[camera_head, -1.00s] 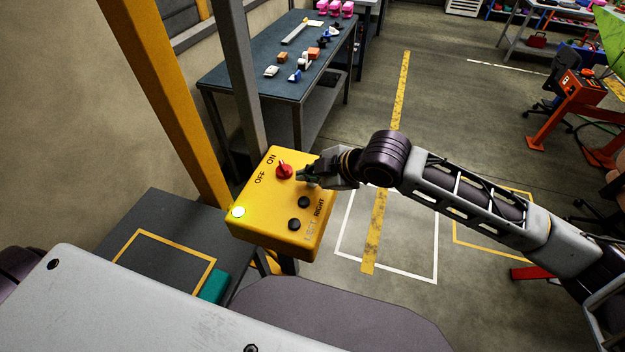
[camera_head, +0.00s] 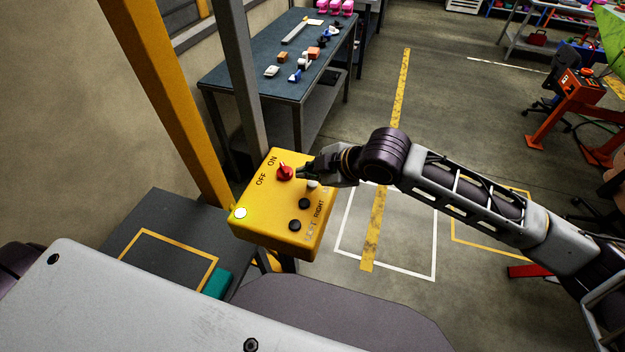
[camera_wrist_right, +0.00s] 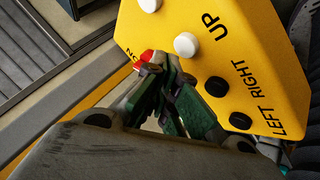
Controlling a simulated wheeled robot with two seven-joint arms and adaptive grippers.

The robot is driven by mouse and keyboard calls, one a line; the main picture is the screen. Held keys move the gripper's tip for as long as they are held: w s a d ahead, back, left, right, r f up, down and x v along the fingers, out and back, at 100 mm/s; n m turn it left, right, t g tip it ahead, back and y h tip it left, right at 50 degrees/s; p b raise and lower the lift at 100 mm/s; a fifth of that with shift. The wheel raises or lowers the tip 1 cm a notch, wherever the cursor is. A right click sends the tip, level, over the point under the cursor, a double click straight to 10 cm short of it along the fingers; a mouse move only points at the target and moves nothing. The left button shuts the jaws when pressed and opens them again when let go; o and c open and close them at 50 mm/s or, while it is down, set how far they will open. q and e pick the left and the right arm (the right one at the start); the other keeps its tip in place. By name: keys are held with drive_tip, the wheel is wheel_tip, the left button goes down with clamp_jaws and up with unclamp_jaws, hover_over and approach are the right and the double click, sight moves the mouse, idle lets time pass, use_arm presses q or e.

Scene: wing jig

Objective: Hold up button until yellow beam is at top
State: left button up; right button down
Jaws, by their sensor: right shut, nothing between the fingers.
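A yellow control box (camera_head: 262,232) hangs in front of me, with a red ON/OFF knob (camera_head: 285,173), a white lamp (camera_head: 240,213) and black buttons (camera_head: 305,204). A white button (camera_head: 313,185) shows just below my right gripper. My right gripper (camera_head: 299,171) is shut and empty, its fingertips close beside the red knob; contact cannot be told. The right wrist view shows the fingertips (camera_wrist_right: 165,76) partly covering the knob (camera_wrist_right: 146,56), near a white button (camera_wrist_right: 187,44) and the label UP. No moving yellow beam can be made out. My left gripper is out of view.
A yellow post (camera_head: 160,95) and a grey post (camera_head: 238,75) rise behind the box. A dark table (camera_head: 225,82) with small parts stands behind. A dark platform (camera_head: 165,205) is at left. Marked floor (camera_head: 410,240) to the right is open.

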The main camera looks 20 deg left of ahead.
sight(309, 185)
drive_tip(key=shift+r, duration=0.1)
drive_tip(key=shift+r+p, duration=2.45)
drive_tip(key=shift+a, duration=0.2)
